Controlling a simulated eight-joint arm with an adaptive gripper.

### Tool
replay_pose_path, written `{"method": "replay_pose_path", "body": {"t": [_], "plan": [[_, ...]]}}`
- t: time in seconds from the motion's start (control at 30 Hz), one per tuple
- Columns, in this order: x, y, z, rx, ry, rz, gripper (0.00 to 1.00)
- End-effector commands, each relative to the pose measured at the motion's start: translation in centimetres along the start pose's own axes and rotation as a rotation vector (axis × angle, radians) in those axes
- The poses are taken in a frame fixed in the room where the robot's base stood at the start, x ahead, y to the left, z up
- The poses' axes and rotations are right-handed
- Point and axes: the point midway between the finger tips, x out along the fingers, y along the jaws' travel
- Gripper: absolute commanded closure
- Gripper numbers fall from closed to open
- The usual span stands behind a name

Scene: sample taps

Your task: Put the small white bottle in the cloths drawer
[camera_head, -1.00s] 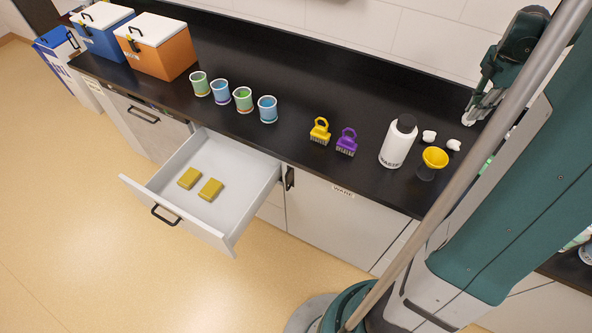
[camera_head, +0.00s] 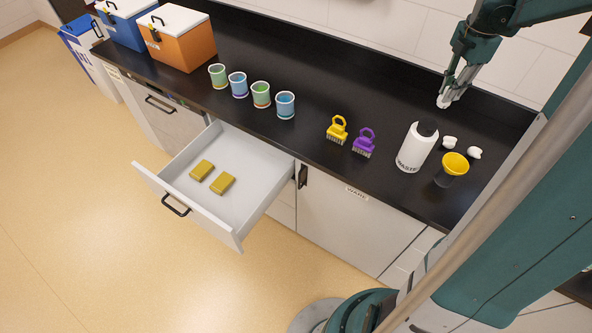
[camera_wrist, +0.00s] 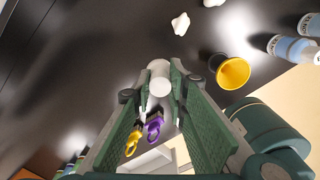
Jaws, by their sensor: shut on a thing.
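My gripper (camera_head: 452,92) is above the back right of the black bench, shut on the small white bottle (camera_head: 443,101). In the wrist view the bottle (camera_wrist: 161,78) shows as a plain white cylinder between the fingertips (camera_wrist: 160,92). The fingers hide part of it. An open white drawer (camera_head: 248,212) sticks out below the bench front at left, well away from my gripper. Two folded yellow cloths (camera_head: 222,183) lie in it, with bare floor around them. A bit of the drawer shows low in the wrist view (camera_wrist: 150,160).
A large white bottle labelled WASTE (camera_head: 416,148), two small white pieces (camera_head: 450,142), a yellow funnel (camera_head: 455,163), and yellow (camera_head: 337,130) and purple (camera_head: 364,143) brushes stand on the bench. Several cups (camera_head: 261,95) and an orange box (camera_head: 182,45) are further left.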

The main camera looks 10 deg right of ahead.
Motion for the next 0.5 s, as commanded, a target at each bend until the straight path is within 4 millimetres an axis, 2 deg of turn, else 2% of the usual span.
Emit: {"method": "replay_pose_path", "body": {"t": [0.03,0.2,0.5], "plan": [[0.1,0.8,-1.2,-0.020,0.000,0.000,0.96],[0.1,3.1,-4.6,-0.075,0.000,0.000,0.96],[0.1,6.5,-11.0,-0.173,0.000,0.000,0.96]]}}
